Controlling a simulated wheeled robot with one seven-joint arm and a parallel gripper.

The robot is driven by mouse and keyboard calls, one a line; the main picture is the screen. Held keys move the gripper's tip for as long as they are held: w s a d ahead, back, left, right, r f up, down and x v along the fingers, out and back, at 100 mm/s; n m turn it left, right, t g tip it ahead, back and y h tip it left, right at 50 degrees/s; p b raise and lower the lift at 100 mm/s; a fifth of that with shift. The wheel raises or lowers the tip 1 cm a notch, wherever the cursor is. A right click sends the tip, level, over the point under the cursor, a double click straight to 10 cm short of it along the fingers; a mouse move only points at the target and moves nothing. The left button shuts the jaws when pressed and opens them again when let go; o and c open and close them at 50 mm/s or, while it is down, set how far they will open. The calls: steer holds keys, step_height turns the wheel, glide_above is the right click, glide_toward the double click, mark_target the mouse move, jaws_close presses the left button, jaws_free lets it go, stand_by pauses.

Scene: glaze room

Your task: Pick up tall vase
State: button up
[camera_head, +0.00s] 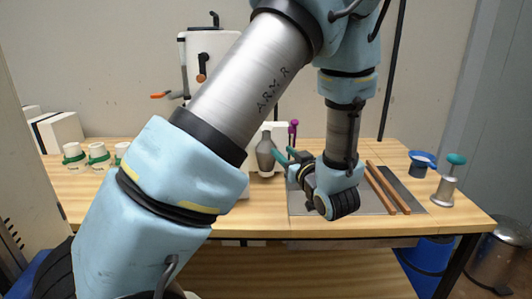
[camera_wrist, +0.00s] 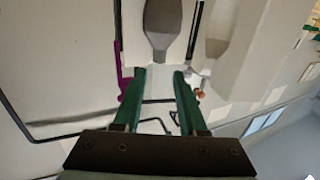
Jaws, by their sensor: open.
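The tall vase (camera_head: 266,158) is grey and bottle-shaped, with a narrow neck. It stands upright on the wooden table, near the back. My gripper (camera_head: 284,155) is open, its teal fingers just right of the vase in the head view and pointing towards it. In the wrist view the vase (camera_wrist: 163,22) hangs upside down in the picture, its neck tip lined up with the gap between my fingers (camera_wrist: 159,77). The fingers hold nothing. I cannot tell how far they are from the vase in depth.
Two brown rods (camera_head: 387,187) lie on a grey mat (camera_head: 416,198). A blue bowl (camera_head: 423,160) and a teal-topped metal thing (camera_head: 446,189) stand at right. Small white pots with green bands (camera_head: 97,155) stand at left. A purple thing (camera_head: 293,127) rises behind my gripper.

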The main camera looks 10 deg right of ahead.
steer(key=r+p, duration=0.1)
steer(key=p, duration=0.3)
glide_above(266, 161)
steer(key=d, duration=0.1)
steer(key=shift+w+d+r, duration=0.1)
steer(key=shift+w+d, duration=0.05)
steer(key=shift+w, duration=0.35)
jaws_close()
